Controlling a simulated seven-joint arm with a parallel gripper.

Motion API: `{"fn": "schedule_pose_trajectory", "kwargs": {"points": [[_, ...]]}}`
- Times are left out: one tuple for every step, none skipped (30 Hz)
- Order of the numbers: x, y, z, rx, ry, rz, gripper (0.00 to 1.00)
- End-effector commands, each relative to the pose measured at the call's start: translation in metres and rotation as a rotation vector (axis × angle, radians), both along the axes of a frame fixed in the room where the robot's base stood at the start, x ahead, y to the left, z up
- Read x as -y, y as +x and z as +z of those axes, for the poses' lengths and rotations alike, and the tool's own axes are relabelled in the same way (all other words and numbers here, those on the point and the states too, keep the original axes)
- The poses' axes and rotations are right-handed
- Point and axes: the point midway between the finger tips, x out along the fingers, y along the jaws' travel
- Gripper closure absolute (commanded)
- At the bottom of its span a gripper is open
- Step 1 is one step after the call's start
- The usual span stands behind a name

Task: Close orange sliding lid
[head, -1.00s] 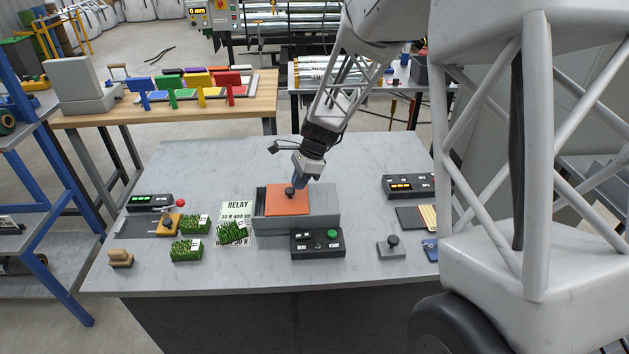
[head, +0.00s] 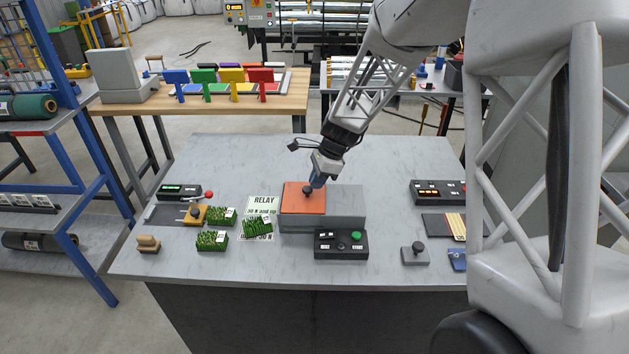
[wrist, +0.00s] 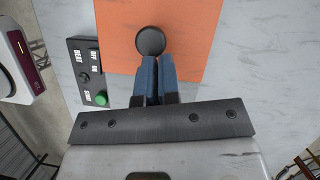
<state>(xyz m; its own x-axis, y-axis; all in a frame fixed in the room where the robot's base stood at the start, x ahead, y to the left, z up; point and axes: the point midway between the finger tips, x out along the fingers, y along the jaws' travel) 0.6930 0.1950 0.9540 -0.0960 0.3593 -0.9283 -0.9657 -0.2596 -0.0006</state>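The orange lid (head: 297,205) lies flat on top of the grey box (head: 345,209) and covers its left part. It also shows in the wrist view (wrist: 190,25). A round black knob (head: 307,190) stands up from the lid and also shows in the wrist view (wrist: 150,41). My gripper (head: 316,183) is low over the lid, just right of the knob. In the wrist view its blue fingers (wrist: 157,59) are almost together, with their tips right at the knob's edge. The knob is not between them. I cannot tell whether they touch it.
A black control box (head: 340,244) with a green button stands in front of the grey box. Several turf pieces (head: 212,240) and a RELAY sheet (head: 262,203) are to the left. A knobbed grey block (head: 415,254) and a black panel (head: 438,192) are to the right.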

Motion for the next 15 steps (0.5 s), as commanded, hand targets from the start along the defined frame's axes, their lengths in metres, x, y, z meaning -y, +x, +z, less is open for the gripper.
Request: {"fn": "schedule_pose_trajectory", "kwargs": {"points": [[0.005, 0.001, -0.002, -0.003, -0.002, -0.002, 1.0], [0.008, 0.001, -0.002, -0.003, -0.002, -0.002, 1.0], [0.012, 0.002, -0.002, -0.003, -0.002, -0.002, 1.0], [0.015, 0.003, -0.002, -0.002, -0.001, -0.002, 1.0], [0.018, 0.004, -0.002, -0.002, -0.002, -0.003, 1.0], [0.023, 0.006, -0.001, -0.001, -0.001, -0.004, 1.0], [0.027, 0.007, -0.001, -0.001, -0.001, -0.004, 1.0], [0.031, 0.008, -0.001, -0.001, -0.001, -0.004, 1.0], [0.034, 0.01, 0.004, 0.002, -0.001, -0.002, 1.0], [0.035, 0.01, 0.01, 0.003, 0.0, -0.001, 1.0], [0.037, 0.011, 0.015, 0.003, -0.001, -0.002, 1.0], [0.039, 0.011, 0.022, 0.003, 0.0, -0.002, 1.0], [0.041, 0.011, 0.027, 0.003, 0.0, -0.002, 1.0], [0.043, 0.012, 0.032, 0.003, 0.0, -0.003, 1.0], [0.046, 0.013, 0.039, 0.003, 0.0, -0.002, 1.0]]}}
